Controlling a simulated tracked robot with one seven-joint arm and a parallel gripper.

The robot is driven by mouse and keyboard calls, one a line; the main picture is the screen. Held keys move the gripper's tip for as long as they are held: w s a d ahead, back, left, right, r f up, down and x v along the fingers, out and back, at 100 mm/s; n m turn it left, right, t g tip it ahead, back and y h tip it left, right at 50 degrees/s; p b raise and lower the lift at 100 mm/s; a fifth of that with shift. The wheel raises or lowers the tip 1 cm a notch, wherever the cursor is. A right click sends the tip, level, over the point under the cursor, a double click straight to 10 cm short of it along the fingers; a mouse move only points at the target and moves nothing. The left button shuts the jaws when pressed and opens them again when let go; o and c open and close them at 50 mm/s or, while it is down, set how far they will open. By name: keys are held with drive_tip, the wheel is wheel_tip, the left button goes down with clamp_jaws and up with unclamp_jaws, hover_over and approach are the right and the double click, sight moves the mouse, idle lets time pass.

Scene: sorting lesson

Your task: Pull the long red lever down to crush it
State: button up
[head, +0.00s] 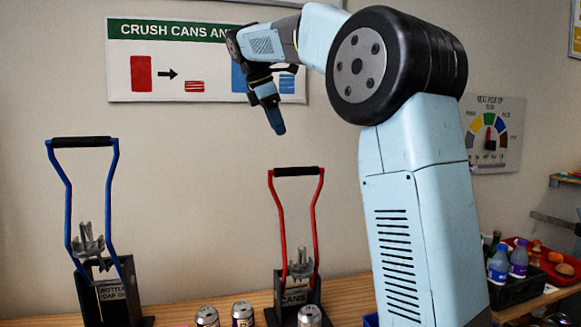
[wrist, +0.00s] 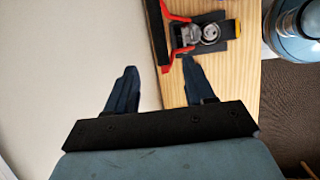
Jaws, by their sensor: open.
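The long red lever (head: 279,213) stands upright in the head view, with a black grip bar (head: 296,171) across its top. It belongs to a crusher with a dark base (head: 282,285) marked "CANS". My gripper (head: 276,125) is in the air above and slightly left of the bar, pointing down, apart from it. In the wrist view my gripper (wrist: 160,82) has its two fingers wide apart with nothing between the tips. The black bar (wrist: 158,38) and red arms (wrist: 165,69) show beyond the fingers. A silvery round thing (wrist: 210,34) sits at the crusher; I cannot tell if it is a can.
A second crusher with a blue lever (head: 64,185) stands at the left. Several cans (head: 242,313) stand at the front of the wooden table (head: 350,291). A black crate (head: 515,288) with bottles and a red tray (head: 563,277) are at the right. The wall is behind.

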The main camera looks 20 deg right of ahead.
drive_tip(key=x, duration=1.3)
drive_tip(key=shift+w+d+f, duration=0.2)
drive_tip(key=shift+f, duration=0.1)
drive_tip(key=shift+c, duration=0.5)
clamp_jaws()
drive_tip(key=shift+r, duration=0.1)
idle(0.4)
